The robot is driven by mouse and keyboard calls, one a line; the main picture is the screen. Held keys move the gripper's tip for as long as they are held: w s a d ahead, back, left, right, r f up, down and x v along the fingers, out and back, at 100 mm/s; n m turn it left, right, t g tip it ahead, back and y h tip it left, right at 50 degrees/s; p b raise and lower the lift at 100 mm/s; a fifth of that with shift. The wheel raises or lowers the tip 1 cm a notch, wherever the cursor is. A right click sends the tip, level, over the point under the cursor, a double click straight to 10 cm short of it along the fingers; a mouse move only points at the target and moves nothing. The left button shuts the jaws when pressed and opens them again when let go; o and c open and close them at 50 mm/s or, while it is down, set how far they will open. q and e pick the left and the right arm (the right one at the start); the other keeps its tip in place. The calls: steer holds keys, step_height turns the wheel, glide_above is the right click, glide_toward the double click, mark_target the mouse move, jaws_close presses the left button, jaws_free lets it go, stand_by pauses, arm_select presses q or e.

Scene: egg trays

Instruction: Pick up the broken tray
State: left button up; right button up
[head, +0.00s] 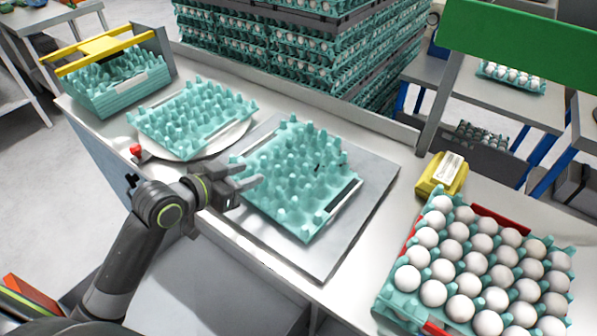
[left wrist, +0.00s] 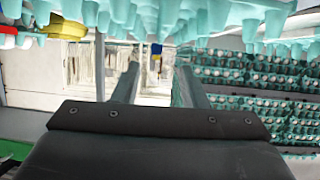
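An empty teal egg tray (head: 300,185) lies on a flat grey plate (head: 350,235) in the middle of the table. A small dark spot, perhaps a hole, shows in it right of its middle. A second empty teal tray (head: 190,118) lies on a round white plate (head: 215,143) to its left. I cannot tell for sure which one is broken. My left gripper (head: 246,178) is at the left edge of the middle tray, its fingers apart and nothing seen between them. In the left wrist view the gripper (left wrist: 155,85) is open, with teal tray cups (left wrist: 190,15) above it. My right gripper is out of view.
A tray full of white eggs (head: 480,265) stands at the right, with a yellow box (head: 441,175) behind it. A holder of stacked empty trays (head: 120,85) stands at the left. Tall stacks of egg trays (head: 300,50) rise behind the table. A red button (head: 136,150) is on the front edge.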

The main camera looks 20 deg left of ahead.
arm_select(q)
glide_toward(289, 157)
steer(key=x, duration=0.3)
steer(key=shift+d+f+p, duration=0.15)
steer(key=shift+d+p, duration=0.15)
steer(key=shift+p+x, duration=0.5)
steer(key=shift+x, duration=2)
steer(key=shift+w+a, duration=0.1)
steer(key=shift+a, duration=0.1)
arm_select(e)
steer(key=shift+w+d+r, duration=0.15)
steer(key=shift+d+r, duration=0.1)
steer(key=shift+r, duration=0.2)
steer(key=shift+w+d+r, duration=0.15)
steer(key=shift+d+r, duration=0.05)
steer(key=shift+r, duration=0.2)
arm_select(q)
jaws_close()
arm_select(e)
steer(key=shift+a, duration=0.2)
